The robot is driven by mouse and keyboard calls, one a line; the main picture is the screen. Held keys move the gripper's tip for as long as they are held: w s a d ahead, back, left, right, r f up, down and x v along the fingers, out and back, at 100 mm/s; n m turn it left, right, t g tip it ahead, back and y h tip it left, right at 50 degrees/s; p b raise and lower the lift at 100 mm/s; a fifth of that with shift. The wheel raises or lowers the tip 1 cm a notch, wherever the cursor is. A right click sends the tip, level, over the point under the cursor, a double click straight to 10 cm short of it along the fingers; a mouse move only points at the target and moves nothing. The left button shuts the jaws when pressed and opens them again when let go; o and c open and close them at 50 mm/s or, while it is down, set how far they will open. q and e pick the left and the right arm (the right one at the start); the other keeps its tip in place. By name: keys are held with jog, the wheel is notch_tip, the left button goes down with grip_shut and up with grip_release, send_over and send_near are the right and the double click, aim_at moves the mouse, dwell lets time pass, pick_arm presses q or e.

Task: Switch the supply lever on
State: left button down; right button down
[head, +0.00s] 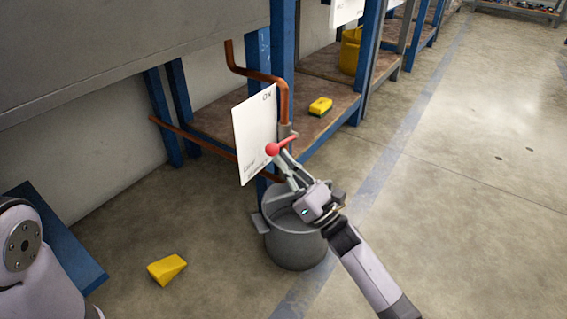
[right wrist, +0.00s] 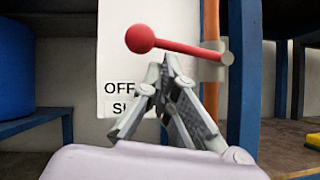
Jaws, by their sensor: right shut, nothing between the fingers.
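The supply lever (head: 283,145) is a red rod with a red ball at its end, mounted on a copper pipe (head: 284,104). In the right wrist view the lever (right wrist: 185,48) lies nearly level, its ball to the left and slightly higher. A white sign (head: 254,135) behind it has small text at top and bottom; the right wrist view shows "OFF" on the sign (right wrist: 118,60), lower left of the lever. My right gripper (head: 281,157) is shut and empty, its fingertips (right wrist: 166,62) just under the rod. I cannot tell whether they touch. My left gripper is out of view.
A grey pot (head: 294,248) stands on the floor below my right gripper. A yellow wedge (head: 167,269) lies on the floor at left. Blue posts (head: 281,40) and a shelf with a yellow block (head: 320,106) stand behind. The floor at right is clear.

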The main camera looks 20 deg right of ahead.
jog(key=shift+r+m+t+h+p, duration=0.3)
jog(key=shift+m+p, duration=0.25)
jog(key=shift+m, duration=0.05)
jog(key=shift+s, duration=0.1)
